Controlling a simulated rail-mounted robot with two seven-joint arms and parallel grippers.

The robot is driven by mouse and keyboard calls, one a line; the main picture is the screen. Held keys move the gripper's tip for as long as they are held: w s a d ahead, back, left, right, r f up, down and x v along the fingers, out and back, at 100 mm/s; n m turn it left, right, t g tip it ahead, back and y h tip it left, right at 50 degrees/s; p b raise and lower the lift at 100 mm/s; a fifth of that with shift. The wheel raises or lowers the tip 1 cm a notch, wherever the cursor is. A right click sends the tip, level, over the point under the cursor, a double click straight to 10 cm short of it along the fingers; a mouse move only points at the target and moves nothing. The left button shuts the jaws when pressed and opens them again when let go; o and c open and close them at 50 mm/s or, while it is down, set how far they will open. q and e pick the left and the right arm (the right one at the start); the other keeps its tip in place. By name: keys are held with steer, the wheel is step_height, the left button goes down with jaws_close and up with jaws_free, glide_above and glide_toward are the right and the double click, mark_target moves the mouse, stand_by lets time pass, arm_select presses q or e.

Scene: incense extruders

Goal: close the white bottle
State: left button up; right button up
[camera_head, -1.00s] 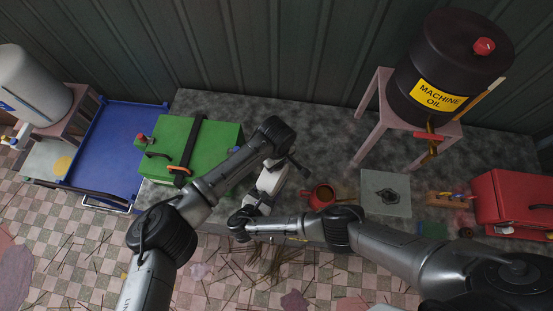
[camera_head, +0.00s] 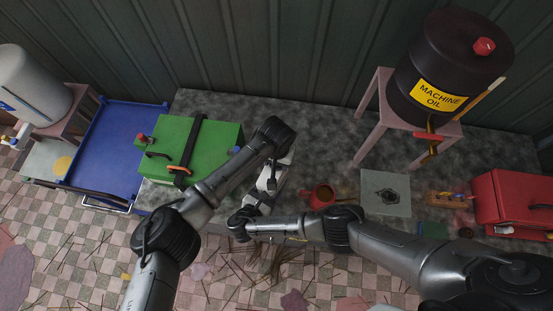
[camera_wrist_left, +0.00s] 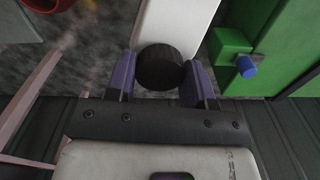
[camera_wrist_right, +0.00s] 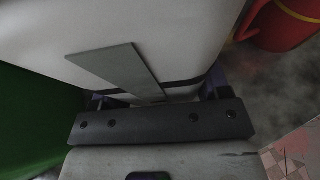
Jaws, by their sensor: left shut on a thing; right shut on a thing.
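The white bottle (camera_wrist_left: 178,22) shows in the left wrist view with a round black cap (camera_wrist_left: 160,68) at its end. My left gripper (camera_wrist_left: 160,82) has its purple fingers on both sides of the cap and is shut on it. In the right wrist view the bottle's broad white body (camera_wrist_right: 150,25) fills the upper part, with a flat grey strip on it. My right gripper (camera_wrist_right: 155,98) is shut on the bottle body. In the head view the arms largely cover the bottle. How far the cap is seated cannot be told.
A green box (camera_head: 190,145) stands left of the grippers. A red pot (camera_head: 322,195) is close on the right. Farther right are a grey plate (camera_head: 385,192), a red toolbox (camera_head: 512,200) and an oil drum (camera_head: 440,60) on a stand. The counter behind the grippers is clear.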

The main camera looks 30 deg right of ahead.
arm_select(q)
steer(key=m, duration=1.3)
steer(key=shift+m, duration=0.3)
steer(key=o, duration=1.1)
step_height(320, 180, up, 12)
steer(key=shift+f, duration=0.1)
arm_select(e)
steer(key=o, duration=1.8)
